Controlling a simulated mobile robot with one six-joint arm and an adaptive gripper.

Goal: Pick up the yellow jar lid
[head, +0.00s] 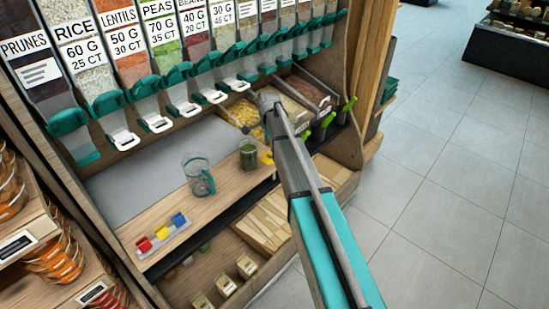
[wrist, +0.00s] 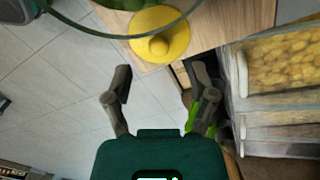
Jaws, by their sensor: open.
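The yellow jar lid (head: 267,158) lies on the wooden counter to the right of a glass jar with green contents (head: 248,153), partly hidden by my arm in the head view. In the wrist view the lid (wrist: 172,32) is a round yellow disc with a raised knob, near the counter edge at the top. My gripper (wrist: 160,82) is open, with its two dark fingers spread and nothing between them. The fingertips appear below the lid in that picture, apart from it. My fingers cannot be made out in the head view.
A glass pitcher (head: 198,175) stands left of the jar. A rack with red, yellow and blue pieces (head: 162,234) sits further left. Dispensers hang above the counter. Bins of yellow food (wrist: 285,65) and green handles (wrist: 193,117) lie right of my gripper.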

